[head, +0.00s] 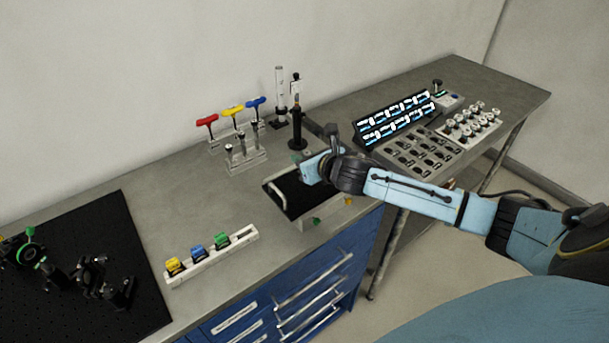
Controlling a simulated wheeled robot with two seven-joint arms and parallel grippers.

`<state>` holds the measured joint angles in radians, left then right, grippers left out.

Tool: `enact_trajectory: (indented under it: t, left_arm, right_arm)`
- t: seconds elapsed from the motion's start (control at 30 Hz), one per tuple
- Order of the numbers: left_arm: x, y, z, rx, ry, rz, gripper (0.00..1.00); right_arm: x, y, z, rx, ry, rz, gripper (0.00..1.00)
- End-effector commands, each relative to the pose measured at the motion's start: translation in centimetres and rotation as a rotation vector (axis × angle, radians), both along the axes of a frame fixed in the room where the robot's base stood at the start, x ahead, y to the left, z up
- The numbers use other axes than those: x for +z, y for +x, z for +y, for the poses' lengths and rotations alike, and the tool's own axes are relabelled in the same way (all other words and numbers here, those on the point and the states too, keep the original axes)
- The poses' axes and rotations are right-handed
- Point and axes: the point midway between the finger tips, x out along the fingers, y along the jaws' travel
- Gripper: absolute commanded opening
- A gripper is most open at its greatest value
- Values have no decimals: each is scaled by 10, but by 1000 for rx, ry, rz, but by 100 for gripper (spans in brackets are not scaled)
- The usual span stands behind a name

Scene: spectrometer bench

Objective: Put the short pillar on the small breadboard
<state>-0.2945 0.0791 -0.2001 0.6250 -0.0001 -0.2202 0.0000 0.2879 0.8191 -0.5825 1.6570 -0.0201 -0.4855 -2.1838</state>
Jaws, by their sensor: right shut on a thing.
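My right gripper (310,167) is over the back right part of the small black breadboard (285,204), which has a pale rim and lies near the bench's front edge. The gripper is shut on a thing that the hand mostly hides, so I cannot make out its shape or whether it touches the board. I cannot pick out the short pillar for certain. My left gripper is not in view.
A rack with red, yellow and blue T-handles (232,112) and a holder of small posts (243,157) stand behind. Two tall posts (297,130) are close by at the back. A rail with coloured blocks (210,257) and a large black breadboard (75,225) lie left.

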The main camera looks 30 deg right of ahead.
Motion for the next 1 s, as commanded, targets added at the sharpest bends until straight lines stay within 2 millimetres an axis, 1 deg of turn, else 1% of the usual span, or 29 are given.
enact_trajectory:
  t: [0.03,0.23,0.33,0.43,0.5,0.73,0.87,0.9,1.0]
  left_arm:
    - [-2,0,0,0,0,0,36]
    - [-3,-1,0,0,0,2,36]
    - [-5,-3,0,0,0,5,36]
    - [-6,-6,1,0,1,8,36]
    - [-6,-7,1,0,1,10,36]
    - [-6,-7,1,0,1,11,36]
    - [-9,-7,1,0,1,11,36]
    - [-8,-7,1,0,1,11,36]
    - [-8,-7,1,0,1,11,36]
  right_arm:
    - [-9,0,0,-2,2,1,0]
    - [-28,0,0,-1,2,-2,0]
    - [-44,0,1,-1,2,0,0]
    - [-55,0,0,-2,2,-1,0]
    - [-58,0,1,0,0,-2,0]
    - [-58,0,0,1,-2,-3,0]
    - [-62,0,0,0,-3,-3,0]
    - [-61,0,0,0,-2,-1,24]
    - [-61,0,0,0,-2,-1,37]
